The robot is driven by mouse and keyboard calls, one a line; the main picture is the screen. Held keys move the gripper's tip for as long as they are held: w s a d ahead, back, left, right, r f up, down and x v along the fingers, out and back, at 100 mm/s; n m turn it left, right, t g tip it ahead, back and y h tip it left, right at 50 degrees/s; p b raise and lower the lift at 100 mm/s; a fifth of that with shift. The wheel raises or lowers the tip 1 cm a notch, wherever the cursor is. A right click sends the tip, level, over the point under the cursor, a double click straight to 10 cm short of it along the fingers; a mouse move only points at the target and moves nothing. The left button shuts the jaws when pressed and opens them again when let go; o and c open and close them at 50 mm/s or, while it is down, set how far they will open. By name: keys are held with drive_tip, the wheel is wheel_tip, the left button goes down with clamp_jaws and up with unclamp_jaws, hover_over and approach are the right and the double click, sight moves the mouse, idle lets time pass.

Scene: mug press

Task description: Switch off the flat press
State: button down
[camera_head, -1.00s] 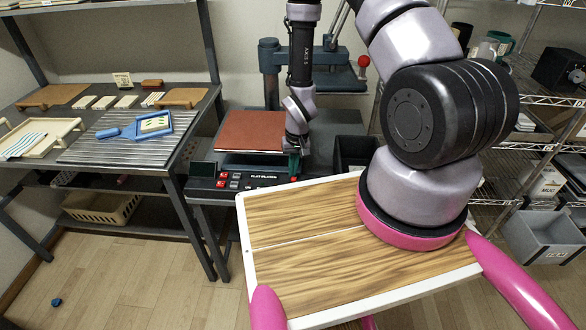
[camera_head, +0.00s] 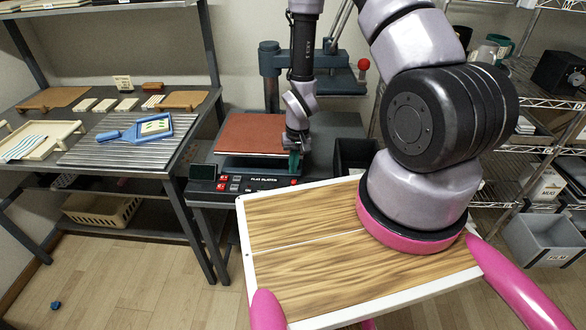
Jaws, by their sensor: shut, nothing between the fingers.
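The flat press stands on a dark stand in the middle of the camera_head view. Its reddish-brown platen (camera_head: 248,134) lies flat, and its front control panel (camera_head: 240,184) carries red and light buttons, a label and a small dark display (camera_head: 203,171) at the left. My gripper (camera_head: 294,168) points down at the right end of the panel, by the platen's right front corner. Its teal fingers are shut and empty. I cannot tell whether the fingertips touch the panel. The arm hides part of the panel's right end.
Behind is a blue-grey press frame with a red-knobbed lever (camera_head: 363,65). A dark bin (camera_head: 354,153) stands right of the press. A left table (camera_head: 60,120) holds trays and a blue squeegee-like tool. Wire shelves (camera_head: 560,103) stand right. My wooden-topped base fills the front.

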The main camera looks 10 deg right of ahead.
wheel_tip(320, 180, up, 10)
drive_tip(key=shift+s+d, duration=0.2)
drive_tip(key=shift+d, duration=0.2)
drive_tip(key=d+r+m+t, duration=0.1)
drive_tip(key=d+r+t, duration=0.1)
drive_tip(key=r, duration=1)
drive_tip(key=d+r+m+t, duration=0.1)
drive_tip(key=d+r, duration=0.1)
drive_tip(key=r, duration=1.1)
drive_tip(key=s+d+r+m+t+y, duration=0.1)
drive_tip(key=s+r+t, duration=0.2)
drive_tip(key=s+r, duration=1.1)
wheel_tip(320, 180, up, 4)
drive_tip(key=shift+d+r+t, duration=0.1)
drive_tip(key=shift+d+t, duration=0.25)
drive_tip(key=shift+t, duration=0.05)
